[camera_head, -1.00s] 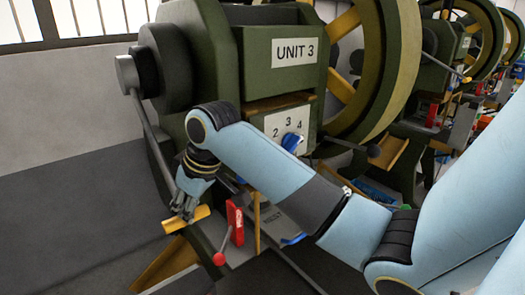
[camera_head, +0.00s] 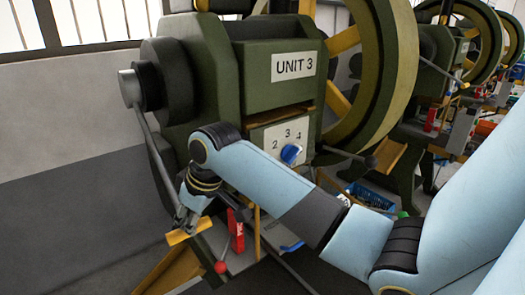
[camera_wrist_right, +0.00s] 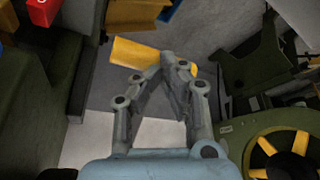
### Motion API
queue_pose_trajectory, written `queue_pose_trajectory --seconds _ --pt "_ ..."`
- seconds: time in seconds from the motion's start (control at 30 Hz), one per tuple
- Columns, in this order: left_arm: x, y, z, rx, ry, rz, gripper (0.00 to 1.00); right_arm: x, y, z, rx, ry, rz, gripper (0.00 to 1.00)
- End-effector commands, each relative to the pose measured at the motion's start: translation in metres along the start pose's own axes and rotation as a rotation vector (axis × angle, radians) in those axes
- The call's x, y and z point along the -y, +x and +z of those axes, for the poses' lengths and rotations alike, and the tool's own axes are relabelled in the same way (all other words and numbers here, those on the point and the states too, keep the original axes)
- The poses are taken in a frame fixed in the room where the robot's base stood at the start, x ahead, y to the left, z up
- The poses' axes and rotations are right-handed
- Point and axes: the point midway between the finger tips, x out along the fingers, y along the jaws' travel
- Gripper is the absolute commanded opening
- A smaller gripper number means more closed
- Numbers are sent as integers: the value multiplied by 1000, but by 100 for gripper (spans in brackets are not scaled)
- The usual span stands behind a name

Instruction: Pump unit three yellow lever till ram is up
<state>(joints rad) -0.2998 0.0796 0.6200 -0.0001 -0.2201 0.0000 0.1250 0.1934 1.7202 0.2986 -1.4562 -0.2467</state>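The green machine marked UNIT 3 (camera_head: 262,65) fills the middle of the head view. The yellow lever (camera_head: 178,238) is a short bar low at its left front. My right gripper (camera_head: 187,218) points down at this bar. In the wrist view my right gripper's (camera_wrist_right: 166,66) fingertips come together at the yellow lever (camera_wrist_right: 135,52), which shows on both sides of them. It looks shut on the bar. I cannot make out the ram. My left gripper is not in view.
A red block (camera_head: 236,231) and a red-ball handle (camera_head: 221,267) stand just right of the lever. A blue knob (camera_head: 291,153) sits on the numbered plate (camera_head: 270,138). A large flywheel (camera_head: 390,85) and further machines stand to the right.

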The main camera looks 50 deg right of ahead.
Motion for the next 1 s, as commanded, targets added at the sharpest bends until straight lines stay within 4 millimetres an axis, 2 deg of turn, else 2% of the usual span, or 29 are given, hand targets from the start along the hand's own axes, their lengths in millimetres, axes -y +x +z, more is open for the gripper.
queue_pose_trajectory --seconds 0.17,0.3,0.5,0.77,1.0 --pt "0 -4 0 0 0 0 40 2 -7 1 -2 0 1 0" --pt "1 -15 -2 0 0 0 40 8 -29 2 -2 -2 1 0" --pt "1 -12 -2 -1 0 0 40 14 -50 6 -3 -1 2 0" --pt "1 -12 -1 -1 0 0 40 16 -59 7 -1 0 2 0" --pt "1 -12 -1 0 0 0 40 22 -94 3 -4 -1 3 0"
